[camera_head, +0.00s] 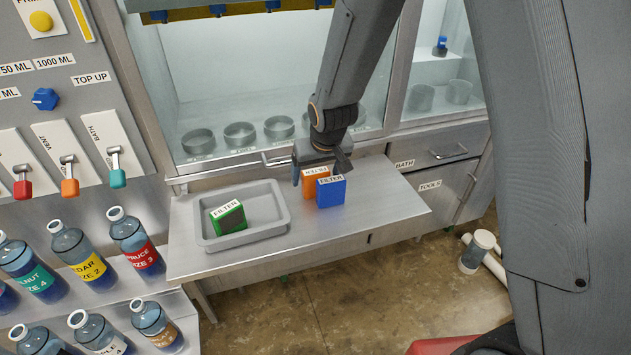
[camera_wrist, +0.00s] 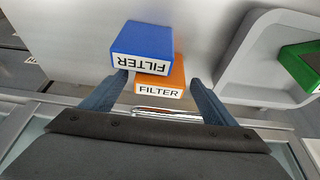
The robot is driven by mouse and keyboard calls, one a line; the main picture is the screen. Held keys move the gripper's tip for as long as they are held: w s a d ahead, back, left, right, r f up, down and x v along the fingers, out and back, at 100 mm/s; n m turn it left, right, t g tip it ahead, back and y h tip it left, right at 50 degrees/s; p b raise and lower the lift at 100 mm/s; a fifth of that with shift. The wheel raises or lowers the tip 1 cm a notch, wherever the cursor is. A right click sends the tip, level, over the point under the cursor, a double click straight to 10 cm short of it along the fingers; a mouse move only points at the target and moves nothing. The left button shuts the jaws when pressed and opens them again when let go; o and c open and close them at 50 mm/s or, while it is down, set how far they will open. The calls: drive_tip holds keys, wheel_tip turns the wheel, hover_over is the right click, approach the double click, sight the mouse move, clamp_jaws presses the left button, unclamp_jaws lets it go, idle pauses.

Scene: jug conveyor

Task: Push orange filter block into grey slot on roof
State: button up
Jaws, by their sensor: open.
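The orange filter block (camera_head: 309,182) stands on the steel table, right behind the blue filter block (camera_head: 331,192). In the wrist view the orange block (camera_wrist: 160,82) sits between my two fingers, with its FILTER label facing my gripper. The blue block (camera_wrist: 143,43) is beside it, just beyond the fingertips. My gripper (camera_head: 322,178) is open and points down at the orange block; its fingers (camera_wrist: 160,84) lie on either side with a gap to the right. Whether the left finger touches the block I cannot tell. No grey roof slot is recognisable in either view.
A grey tray (camera_head: 289,224) on the table's left holds a green filter block (camera_head: 228,218). The glass-fronted cabinet (camera_head: 250,85) rises behind the table. Labelled bottles (camera_head: 135,240) stand at the left. The table's right end (camera_head: 395,210) is clear.

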drive_tip(key=shift+x, duration=1.15)
drive_tip(key=shift+c, duration=0.3)
drive_tip(key=c, duration=1.2)
drive_tip(key=shift+o, duration=0.2)
drive_tip(key=shift+r, duration=0.1)
